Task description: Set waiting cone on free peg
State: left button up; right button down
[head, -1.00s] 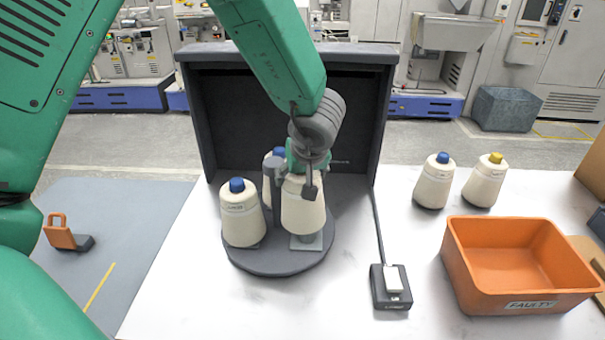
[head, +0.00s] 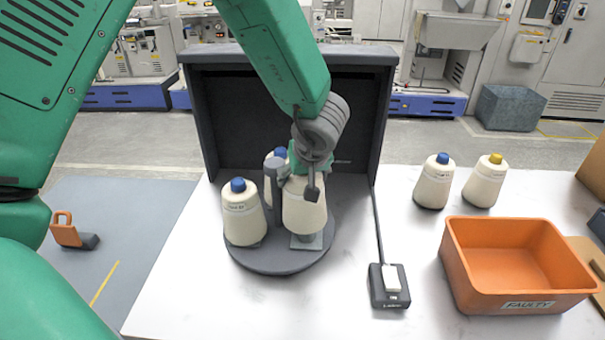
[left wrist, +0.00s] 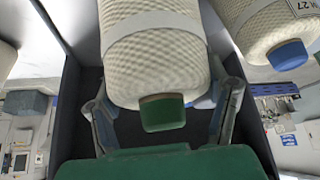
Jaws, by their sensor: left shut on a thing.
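My left gripper (head: 294,179) is shut on a cream yarn cone (head: 304,212), its fingers on either side of the upper part. In the left wrist view the held cone (left wrist: 155,50) has a green tip between the fingers. A blue-tipped cone (head: 243,218) stands on the tray at left. Another blue-tipped cone (head: 269,186) is behind, partly hidden. My right gripper is not in view.
A dark panelled housing (head: 390,110) encloses the tray's back. A blue-tipped cone (head: 433,184) and a yellow-tipped cone (head: 484,184) stand at right. An orange bin (head: 515,301) marked FAULTY and a small switch box (head: 390,300) are in front. The white table's front left is clear.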

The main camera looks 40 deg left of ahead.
pick_arm(q)
jog(key=shift+d, duration=0.15)
jog(key=shift+a+f, duration=0.25)
jog(key=shift+f, duration=0.4)
jog(key=shift+d+f, duration=0.2)
jog(key=shift+f, duration=0.65)
jog(key=shift+p, duration=0.3)
dwell(0.5)
